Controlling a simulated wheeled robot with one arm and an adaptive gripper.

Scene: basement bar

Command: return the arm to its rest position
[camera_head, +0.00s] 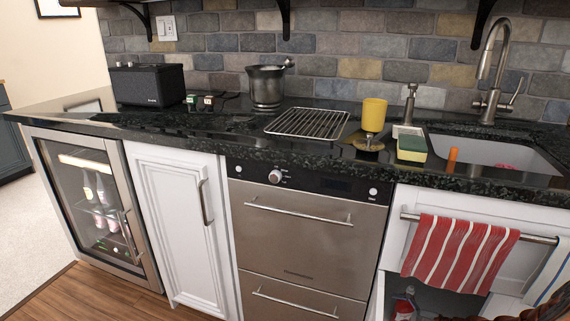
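My gripper is not in view, and I cannot make out my arm. A dark reddish-brown shape shows at the bottom right corner; I cannot tell what it is. The black stone counter (230,135) runs across the view. On it stand a yellow cup (373,114), a wire rack (307,123) and a metal mortar (266,88). A sponge (411,147) is beside the sink.
The sink (490,154) with its tall faucet (490,75) is at the right. A red striped towel (460,250) hangs on a bar below it. A black speaker (147,85) stands at the left. A glass-door fridge (95,205) is under the counter. Wooden floor (75,295) shows at lower left.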

